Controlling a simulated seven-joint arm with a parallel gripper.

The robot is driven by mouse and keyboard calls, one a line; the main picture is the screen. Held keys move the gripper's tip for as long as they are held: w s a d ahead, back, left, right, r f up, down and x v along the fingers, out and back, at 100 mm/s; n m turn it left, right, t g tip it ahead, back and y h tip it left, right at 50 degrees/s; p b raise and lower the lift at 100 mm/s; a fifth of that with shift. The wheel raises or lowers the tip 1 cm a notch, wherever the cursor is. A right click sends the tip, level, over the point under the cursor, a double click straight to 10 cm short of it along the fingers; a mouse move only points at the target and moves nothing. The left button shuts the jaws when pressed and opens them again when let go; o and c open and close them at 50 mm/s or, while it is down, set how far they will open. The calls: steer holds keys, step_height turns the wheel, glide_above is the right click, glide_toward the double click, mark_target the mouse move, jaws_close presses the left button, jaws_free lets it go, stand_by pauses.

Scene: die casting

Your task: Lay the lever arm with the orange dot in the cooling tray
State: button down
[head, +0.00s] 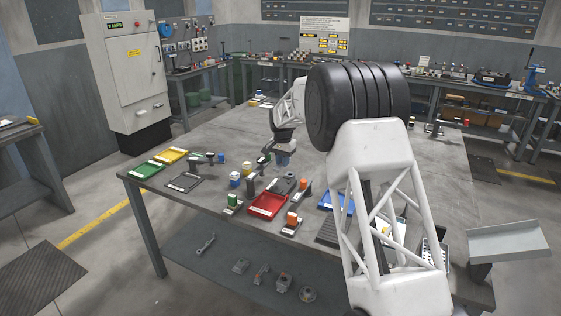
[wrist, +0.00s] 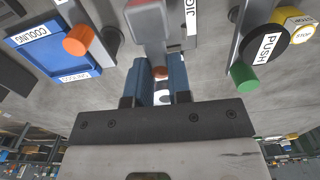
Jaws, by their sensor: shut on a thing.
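My gripper (head: 283,160) is above the middle of the grey table in the head view. In the wrist view its blue fingers (wrist: 161,68) are shut on a grey part, taken as the lever arm (wrist: 152,25), which extends beyond the fingertips. A small orange spot shows between the fingers; most of the part there is hidden. The blue cooling tray (wrist: 62,52), labelled COOLING, is at upper left in the wrist view. In the head view the blue tray (head: 327,201) is right of my gripper, partly hidden by my arm.
A red tray (head: 268,205) lies near the front edge. An orange-topped part (wrist: 78,40) stands beside the cooling tray. A green-ended part labelled PUSH (wrist: 265,48) and a yellow STOP piece (wrist: 297,27) are at right. Green (head: 144,170) and yellow (head: 171,156) trays lie far left.

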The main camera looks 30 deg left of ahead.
steer(key=w+d+f+m, duration=0.1)
steer(key=d+f+m, duration=0.1)
steer(key=d+m, duration=0.6)
steer(key=w+d+f+m, duration=0.2)
steer(key=d+m, duration=0.7)
steer(key=d, duration=0.7)
steer(key=shift+w+d+f+m, duration=0.15)
steer(key=shift+w+d+m, duration=0.05)
steer(key=shift+m, duration=0.1)
steer(key=shift+f, duration=0.25)
steer(key=shift+f, duration=2.9)
steer(key=shift+f, duration=0.85)
steer(key=c, duration=0.6)
jaws_free()
steer(key=shift+c, duration=0.2)
